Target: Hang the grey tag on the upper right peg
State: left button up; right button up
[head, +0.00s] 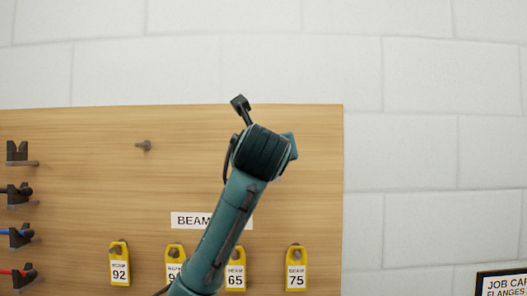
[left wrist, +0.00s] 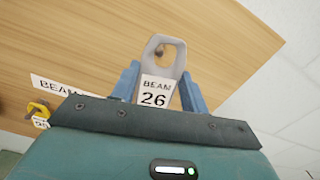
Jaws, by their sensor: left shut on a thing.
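The grey tag (left wrist: 178,63), with a white label reading BEAM 26, is upright between the blue fingers of my left gripper (left wrist: 160,88), which is shut on it. A peg (left wrist: 160,50) shows through the tag's hole in the left wrist view; I cannot tell whether the tag is around it or only in front of it. In the head view my left arm reaches up over the board, and its hand hides the tag, the fingers and the upper right peg. The upper left peg (head: 145,146) is bare. My right gripper is out of view.
The wooden board (head: 90,185) hangs on a white block wall. Several yellow tags, including 92 (head: 119,263), 65 (head: 235,268) and 75 (head: 296,268), hang along its lower part below a BEAM label (head: 190,220). Dark holders (head: 18,152) line its left side.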

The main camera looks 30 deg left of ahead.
pick_arm(q)
jog(key=shift+w+a+f, duration=0.25)
jog(key=shift+w+a, duration=0.25)
jog(key=shift+w, duration=0.3)
jog(key=shift+w+a+f, duration=0.25)
jog(key=shift+w+a, duration=0.2)
jog(key=shift+w, duration=0.3)
jog(key=shift+w+a+f, duration=0.25)
jog(key=shift+w+a, duration=0.25)
jog(key=shift+w, duration=0.3)
jog(key=o, duration=1.1)
